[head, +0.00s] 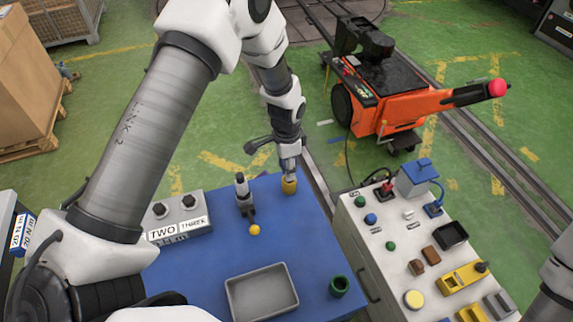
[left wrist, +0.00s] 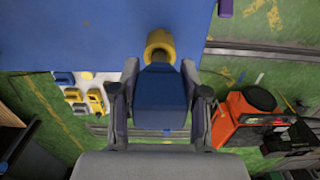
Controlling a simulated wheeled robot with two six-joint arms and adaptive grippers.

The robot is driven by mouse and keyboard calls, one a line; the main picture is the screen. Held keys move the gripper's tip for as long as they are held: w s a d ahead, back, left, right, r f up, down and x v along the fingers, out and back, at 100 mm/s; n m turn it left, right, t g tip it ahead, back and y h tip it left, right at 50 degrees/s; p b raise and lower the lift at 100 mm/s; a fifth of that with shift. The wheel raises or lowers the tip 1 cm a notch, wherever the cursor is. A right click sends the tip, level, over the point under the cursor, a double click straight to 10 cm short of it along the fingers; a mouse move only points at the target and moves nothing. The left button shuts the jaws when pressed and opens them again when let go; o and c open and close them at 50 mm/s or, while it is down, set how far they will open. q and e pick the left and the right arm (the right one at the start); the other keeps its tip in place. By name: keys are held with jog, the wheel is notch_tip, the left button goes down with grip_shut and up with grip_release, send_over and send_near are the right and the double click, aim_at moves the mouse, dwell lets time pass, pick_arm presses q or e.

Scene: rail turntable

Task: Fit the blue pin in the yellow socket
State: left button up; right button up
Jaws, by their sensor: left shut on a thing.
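The yellow socket (head: 289,187) stands near the back edge of the blue table top (head: 300,240). It also shows in the left wrist view as a thick yellow ring (left wrist: 160,39). My left gripper (head: 289,164) is directly above the socket in the head view, pointing down. In the left wrist view my left gripper (left wrist: 160,92) is shut on the blue pin (left wrist: 161,102), with a finger on each side. The pin's far end lines up with the ring and overlaps its near side. I cannot tell whether the tip is inside it. My right gripper is out of view.
A small black stand (head: 244,193) and a yellow ball (head: 255,230) are left of the socket. A labelled grey box (head: 178,214), a grey tray (head: 262,294) and a green cup (head: 339,286) share the table. A white cabinet (head: 372,250) with parts stands at right.

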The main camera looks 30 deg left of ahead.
pick_arm(q)
jog(key=shift+f+b, duration=1.25)
jog(key=shift+f, duration=0.9)
jog(key=o, duration=1.4)
jog(key=shift+r, duration=0.1)
notch_tip(320, 180, up, 12)
jog(key=shift+f, duration=0.1)
